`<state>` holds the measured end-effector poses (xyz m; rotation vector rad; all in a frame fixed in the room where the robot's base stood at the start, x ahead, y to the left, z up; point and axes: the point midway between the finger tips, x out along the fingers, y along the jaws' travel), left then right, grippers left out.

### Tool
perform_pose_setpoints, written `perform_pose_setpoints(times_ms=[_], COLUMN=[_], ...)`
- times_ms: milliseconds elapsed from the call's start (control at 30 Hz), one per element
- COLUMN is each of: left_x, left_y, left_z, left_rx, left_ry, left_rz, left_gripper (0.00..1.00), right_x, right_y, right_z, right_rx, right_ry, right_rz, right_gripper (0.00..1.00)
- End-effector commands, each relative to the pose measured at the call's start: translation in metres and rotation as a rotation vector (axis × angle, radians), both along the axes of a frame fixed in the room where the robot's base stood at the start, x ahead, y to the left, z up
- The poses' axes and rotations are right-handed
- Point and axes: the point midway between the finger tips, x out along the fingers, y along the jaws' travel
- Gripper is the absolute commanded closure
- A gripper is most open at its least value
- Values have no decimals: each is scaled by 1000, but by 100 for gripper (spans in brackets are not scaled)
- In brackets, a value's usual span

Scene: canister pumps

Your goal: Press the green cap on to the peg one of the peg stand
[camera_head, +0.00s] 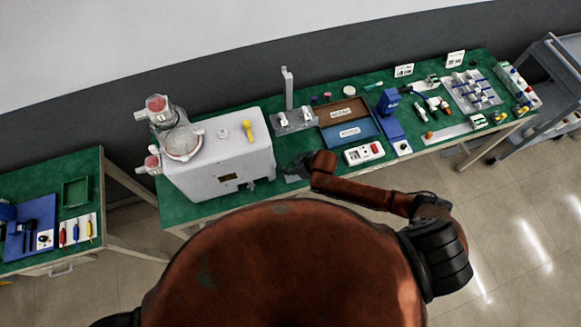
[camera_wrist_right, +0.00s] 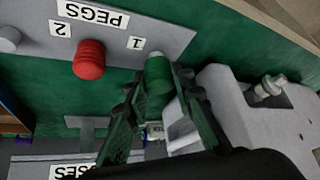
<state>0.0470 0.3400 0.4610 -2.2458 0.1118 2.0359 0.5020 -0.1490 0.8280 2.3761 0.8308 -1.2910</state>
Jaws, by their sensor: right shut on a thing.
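The green cap (camera_wrist_right: 158,72) is between the two fingers of my right gripper (camera_wrist_right: 152,98) in the right wrist view, and the fingers are shut on it. It is at the peg beside the label "1" (camera_wrist_right: 136,43) on the grey peg stand (camera_wrist_right: 170,36). A grey round end shows just beyond the cap; I cannot tell how deeply the cap sits on the peg. In the head view my right gripper (camera_head: 298,166) is at the front of the green table, and the cap is hidden. My left gripper is not in view.
A red cap (camera_wrist_right: 88,60) sits beside the label "2", with a bare grey peg (camera_wrist_right: 9,40) further left. The large white pump box (camera_head: 222,160) stands close left of my gripper in the head view. A white box with a red part (camera_head: 364,153) is to the right.

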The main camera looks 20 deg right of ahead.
Motion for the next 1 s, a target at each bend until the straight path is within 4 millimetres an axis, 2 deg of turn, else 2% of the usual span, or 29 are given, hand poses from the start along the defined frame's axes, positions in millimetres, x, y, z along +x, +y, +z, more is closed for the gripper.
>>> perform_pose_setpoints(times_ms=[500, 1000], left_x=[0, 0], left_y=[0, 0], left_z=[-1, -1], left_rx=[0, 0], left_ry=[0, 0], left_rz=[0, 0], left_gripper=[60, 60], right_x=[0, -1], right_y=[0, 0], right_z=[-10, -11], right_rx=[0, 0], right_ry=[1, 2], right_rz=[-1, 0], right_gripper=[90, 90])
